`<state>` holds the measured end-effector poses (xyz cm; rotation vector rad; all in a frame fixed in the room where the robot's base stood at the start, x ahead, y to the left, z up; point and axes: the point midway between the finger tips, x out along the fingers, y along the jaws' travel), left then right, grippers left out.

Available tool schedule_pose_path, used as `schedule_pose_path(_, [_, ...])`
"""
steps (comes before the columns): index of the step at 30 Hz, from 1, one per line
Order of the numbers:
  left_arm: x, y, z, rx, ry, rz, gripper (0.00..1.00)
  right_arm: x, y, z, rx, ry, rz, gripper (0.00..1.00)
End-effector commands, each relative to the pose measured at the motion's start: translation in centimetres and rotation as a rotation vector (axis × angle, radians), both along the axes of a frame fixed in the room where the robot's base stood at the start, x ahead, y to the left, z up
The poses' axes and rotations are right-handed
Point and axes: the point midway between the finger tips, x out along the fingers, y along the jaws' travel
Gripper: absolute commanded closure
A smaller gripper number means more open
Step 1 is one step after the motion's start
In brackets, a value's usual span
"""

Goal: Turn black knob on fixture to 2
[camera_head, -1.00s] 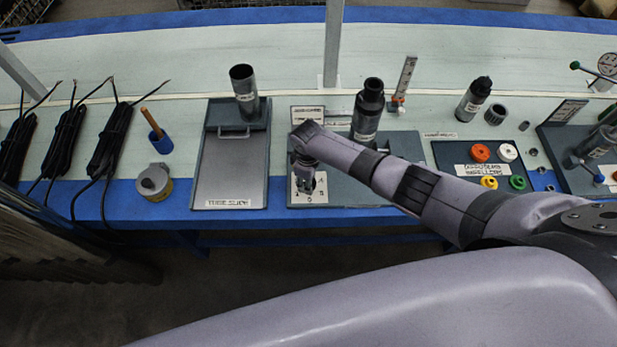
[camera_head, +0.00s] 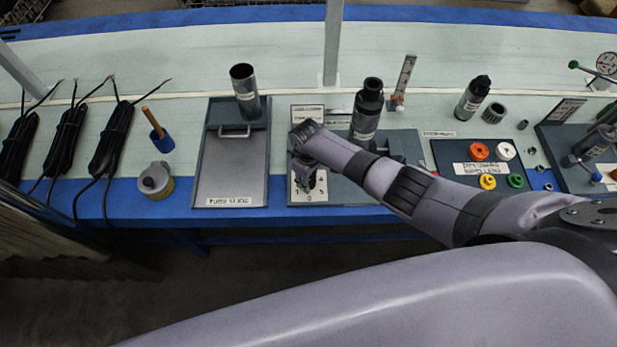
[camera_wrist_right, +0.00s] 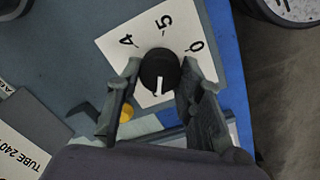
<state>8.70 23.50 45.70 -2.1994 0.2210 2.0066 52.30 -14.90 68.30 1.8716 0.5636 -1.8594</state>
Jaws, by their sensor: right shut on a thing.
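The black knob (camera_wrist_right: 158,68) sits on a white dial plate (camera_wrist_right: 110,44) with the figures 4, 5 and 0 readable in the right wrist view. Other figures are hidden. A white pointer mark on the knob points down toward my wrist in that view. My right gripper (camera_wrist_right: 160,66) is shut on the knob, one finger on each side. In the head view my right gripper (camera_head: 306,184) is over the dial plate (camera_head: 320,190) at the front of the grey fixture (camera_head: 345,195), and hides the knob. My left gripper is not in view.
A dark bottle (camera_head: 366,120) stands on the fixture behind my right forearm. A grey tray (camera_head: 232,175) with an upright tube (camera_head: 244,90) is to its left. A panel with coloured caps (camera_head: 450,155) is to its right. The bench front edge is close by.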

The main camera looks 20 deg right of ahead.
Motion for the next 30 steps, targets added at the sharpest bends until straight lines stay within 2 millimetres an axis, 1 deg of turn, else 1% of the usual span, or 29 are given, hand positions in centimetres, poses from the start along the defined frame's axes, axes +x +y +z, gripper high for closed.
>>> schedule_pose_path(1, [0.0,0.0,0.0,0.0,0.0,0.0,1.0,0.1,0.0,0.0,0.001,-0.002,0.001,0.94])
schedule_pose_path(2, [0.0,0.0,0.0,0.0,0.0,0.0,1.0,0.1,0.0,0.0,0.001,-0.002,0.001,0.64])
schedule_pose_path(10, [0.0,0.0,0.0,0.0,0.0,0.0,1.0,0.0,0.0,0.0,0.001,-0.002,0.001,0.46])
schedule_pose_path(19, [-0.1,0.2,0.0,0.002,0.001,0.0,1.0,0.0,0.0,0.1,0.001,-0.001,0.001,0.46])
schedule_pose_path(22, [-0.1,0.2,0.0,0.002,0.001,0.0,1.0,0.1,0.0,0.4,0.001,-0.002,0.002,0.46])
schedule_pose_path(26, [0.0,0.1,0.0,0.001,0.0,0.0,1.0,0.1,0.0,1.6,0.001,-0.002,0.002,0.46])
schedule_pose_path(29, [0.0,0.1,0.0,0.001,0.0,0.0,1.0,0.0,0.0,3.1,0.001,-0.004,0.003,0.46])
schedule_pose_path(30, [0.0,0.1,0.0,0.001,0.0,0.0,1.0,0.1,0.1,3.9,0.002,-0.006,0.003,0.46])
